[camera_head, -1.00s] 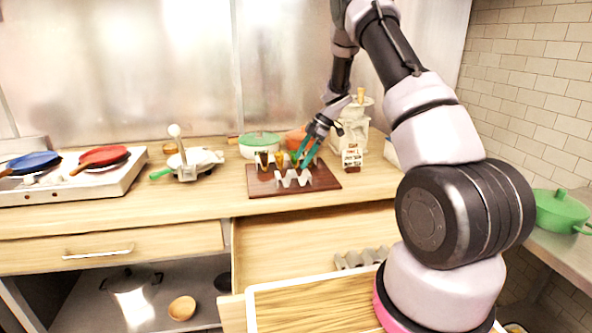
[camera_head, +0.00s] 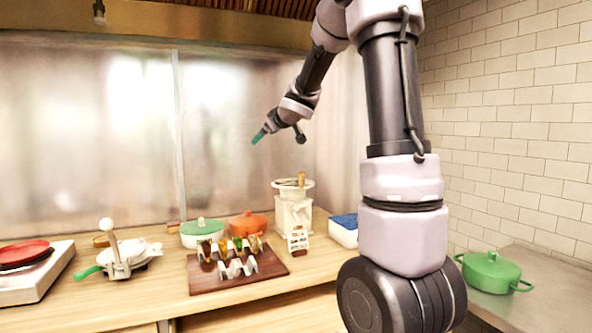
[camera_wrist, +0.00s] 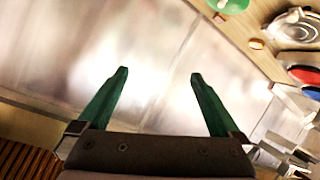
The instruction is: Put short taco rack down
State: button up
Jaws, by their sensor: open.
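The short taco rack (camera_head: 238,268) is a small grey zigzag holder standing on a dark brown board (camera_head: 215,282) on the wooden counter. Behind it on the same board is a row of filled tacos (camera_head: 230,247); whatever holds them is mostly hidden. My gripper (camera_head: 258,136) is raised well above the board, in front of the metal back wall, and touches nothing. In the wrist view its two green fingers (camera_wrist: 158,75) are spread wide with nothing between them.
On the counter stand a green-lidded pot (camera_head: 202,234), an orange pot (camera_head: 248,225), a white grinder (camera_head: 293,212), a blue-topped container (camera_head: 344,230) and a press with a green handle (camera_head: 125,258). A red pan (camera_head: 22,252) is at left. A green pot (camera_head: 491,272) stands on the right counter.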

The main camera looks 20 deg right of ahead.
jog(key=s+d+r+m+g+h, duration=0.15)
jog(key=s+m, duration=0.25)
jog(key=s, duration=0.6)
jog(key=s+d+m+g+h, duration=0.15)
jog(key=s+m, duration=0.25)
jog(key=s, duration=0.5)
jog(key=s+a+f+m+g+y, duration=0.1)
jog(key=s+a+f, duration=0.2)
jog(key=s, duration=0.6)
jog(key=s+a+f+m+g+y, duration=0.1)
jog(key=s+a+f, duration=0.3)
jog(key=s, duration=0.6)
jog(key=shift+a+m+g+y, duration=0.3)
jog(key=shift+a+g+y, duration=0.45)
jog(key=shift+a, duration=0.2)
jog(key=shift+s, duration=0.1)
